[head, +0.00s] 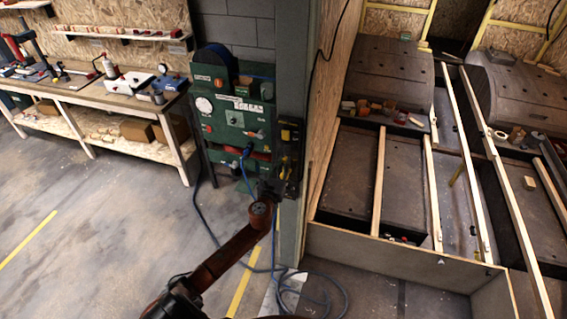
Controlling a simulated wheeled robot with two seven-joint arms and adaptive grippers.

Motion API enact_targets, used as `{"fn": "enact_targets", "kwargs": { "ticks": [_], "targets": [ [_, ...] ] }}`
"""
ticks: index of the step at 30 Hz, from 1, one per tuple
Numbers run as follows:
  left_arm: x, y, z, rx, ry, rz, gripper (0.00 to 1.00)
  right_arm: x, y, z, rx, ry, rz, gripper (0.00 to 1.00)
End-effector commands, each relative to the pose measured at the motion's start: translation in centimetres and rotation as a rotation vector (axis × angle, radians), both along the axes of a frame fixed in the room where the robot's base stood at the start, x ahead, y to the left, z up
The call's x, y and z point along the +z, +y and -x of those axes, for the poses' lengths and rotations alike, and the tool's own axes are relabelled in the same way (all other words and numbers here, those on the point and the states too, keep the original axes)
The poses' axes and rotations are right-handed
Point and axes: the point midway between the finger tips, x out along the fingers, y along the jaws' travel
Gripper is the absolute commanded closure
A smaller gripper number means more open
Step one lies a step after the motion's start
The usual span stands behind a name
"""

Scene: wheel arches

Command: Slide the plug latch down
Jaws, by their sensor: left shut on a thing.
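A green electrical cabinet (228,112) stands against the grey pillar. A blue plug (246,153) sits in its lower front, with a blue cable hanging down to the floor. A tall black fixture (289,145) is mounted at the cabinet's right edge, on the pillar. My left gripper (273,187) is at the lower end of this fixture, right of and below the blue plug. It is shut on a small dark part there, seemingly the plug latch; the fingers and the latch blend together and are hard to make out. My right gripper is not in view.
The blue cable (325,296) lies coiled on the floor by the pillar (290,235). A workbench (85,92) with tools stands at left. A wooden-framed structure with grey wheel arches (388,80) fills the right. Open floor (110,220) lies at left.

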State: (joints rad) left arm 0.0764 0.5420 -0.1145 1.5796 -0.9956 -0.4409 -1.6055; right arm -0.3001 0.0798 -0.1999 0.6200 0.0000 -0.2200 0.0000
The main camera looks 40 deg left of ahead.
Motion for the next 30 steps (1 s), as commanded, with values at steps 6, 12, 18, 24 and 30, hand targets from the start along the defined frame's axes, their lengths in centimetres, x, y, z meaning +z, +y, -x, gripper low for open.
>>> {"fn": "enact_targets", "kwargs": {
  "ticks": [6, 12, 18, 24, 30],
  "targets": [
    [-0.6, 0.0, 0.1, 0.001, 0.007, 0.003, 1.0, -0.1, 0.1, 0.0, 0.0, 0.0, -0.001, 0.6],
    [-0.6, 0.0, 0.1, 0.0, 0.007, 0.003, 0.75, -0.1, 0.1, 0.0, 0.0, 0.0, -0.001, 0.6],
    [-0.4, 0.0, 0.1, 0.0, 0.005, 0.003, 0.66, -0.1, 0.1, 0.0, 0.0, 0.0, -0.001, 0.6],
    [-0.4, 0.0, 0.1, 0.0, 0.004, 0.003, 0.66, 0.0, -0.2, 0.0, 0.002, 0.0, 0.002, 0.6],
    [-0.4, -0.7, 2.2, -0.001, 0.004, 0.002, 0.66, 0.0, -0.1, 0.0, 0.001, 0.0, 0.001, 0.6]
  ]
}}
